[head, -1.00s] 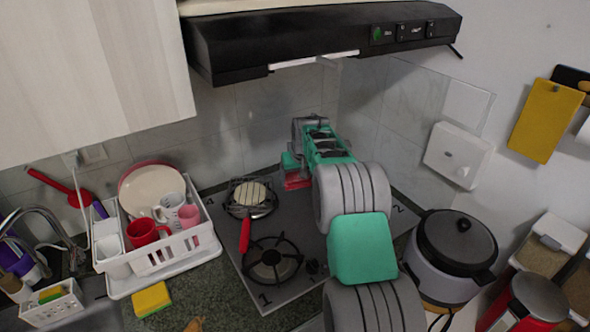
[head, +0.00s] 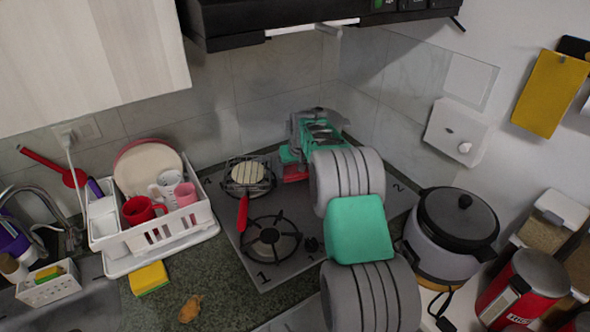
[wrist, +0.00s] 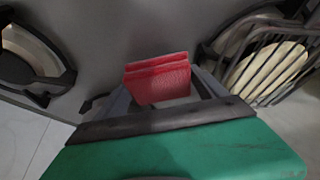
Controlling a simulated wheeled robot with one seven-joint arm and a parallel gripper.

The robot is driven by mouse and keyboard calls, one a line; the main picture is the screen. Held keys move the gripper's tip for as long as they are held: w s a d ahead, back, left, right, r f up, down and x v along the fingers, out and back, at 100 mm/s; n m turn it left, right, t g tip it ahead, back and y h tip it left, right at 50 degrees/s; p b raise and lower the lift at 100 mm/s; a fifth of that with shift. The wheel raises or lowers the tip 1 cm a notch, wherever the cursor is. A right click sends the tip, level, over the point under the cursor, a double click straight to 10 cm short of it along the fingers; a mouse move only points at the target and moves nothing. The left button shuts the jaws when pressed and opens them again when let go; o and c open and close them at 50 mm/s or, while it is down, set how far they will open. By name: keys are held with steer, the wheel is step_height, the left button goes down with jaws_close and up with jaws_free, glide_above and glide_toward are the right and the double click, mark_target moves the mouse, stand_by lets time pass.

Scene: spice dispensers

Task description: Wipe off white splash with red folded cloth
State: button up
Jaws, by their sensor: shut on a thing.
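In the wrist view the cloth (wrist: 158,80) stands out between the two fingers (wrist: 160,100), in front of the grey stove surface. I cannot tell whether the cloth touches the stove. No white splash can be made out in either view; my arm hides part of the stove.
An empty front burner (head: 270,240) is near. A white dish rack (head: 150,240) stands left, a rice cooker (head: 455,235) right. The black hood (head: 300,22) hangs above.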

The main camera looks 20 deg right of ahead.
steer(key=shift+f+b, duration=0.8)
steer(key=shift+f, duration=0.25)
